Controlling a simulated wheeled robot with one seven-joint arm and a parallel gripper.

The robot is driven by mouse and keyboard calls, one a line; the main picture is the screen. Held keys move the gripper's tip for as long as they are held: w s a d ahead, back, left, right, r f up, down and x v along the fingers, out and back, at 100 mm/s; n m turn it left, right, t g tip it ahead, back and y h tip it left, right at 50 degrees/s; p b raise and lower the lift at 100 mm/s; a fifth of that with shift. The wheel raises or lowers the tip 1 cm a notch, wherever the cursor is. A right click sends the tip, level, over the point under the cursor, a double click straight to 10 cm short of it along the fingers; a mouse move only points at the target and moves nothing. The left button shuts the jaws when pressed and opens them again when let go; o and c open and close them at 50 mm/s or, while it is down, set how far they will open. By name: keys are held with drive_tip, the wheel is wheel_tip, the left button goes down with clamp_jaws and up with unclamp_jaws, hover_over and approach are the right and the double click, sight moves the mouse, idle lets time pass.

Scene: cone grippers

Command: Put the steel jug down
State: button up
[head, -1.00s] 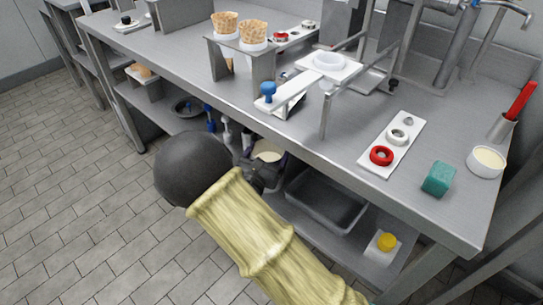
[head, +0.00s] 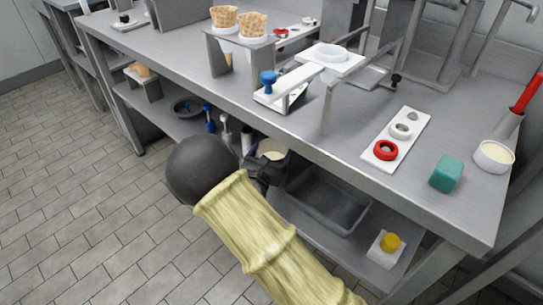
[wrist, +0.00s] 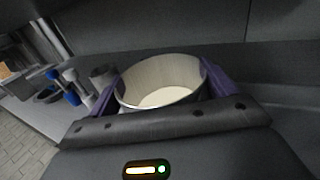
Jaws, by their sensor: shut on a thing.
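The steel jug (wrist: 160,84) is a round open vessel with cream-coloured contents, upright in the wrist view. My gripper (wrist: 165,90) is shut on it, with a purple finger pad on each side of its rim. In the head view the jug (head: 271,149) shows just beyond my gripper (head: 262,172), at the lower shelf's level under the counter. My wrist and arm hide most of it there. Whether its base touches the shelf cannot be seen.
A grey tray (head: 327,195) lies on the lower shelf right of the jug, with a yellow-topped item (head: 389,244) beyond. Blue- and white-handled tools and a dark bowl (head: 187,107) lie left. The counter (head: 340,150) overhangs the shelf.

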idle(0.3)
drive_tip(key=o, duration=1.9)
drive_tip(key=shift+f, duration=0.1)
drive_tip(key=p+v, duration=0.3)
drive_tip(key=v, duration=0.9)
drive_tip(key=shift+s+r, duration=0.1)
drive_tip(key=shift+r, duration=0.1)
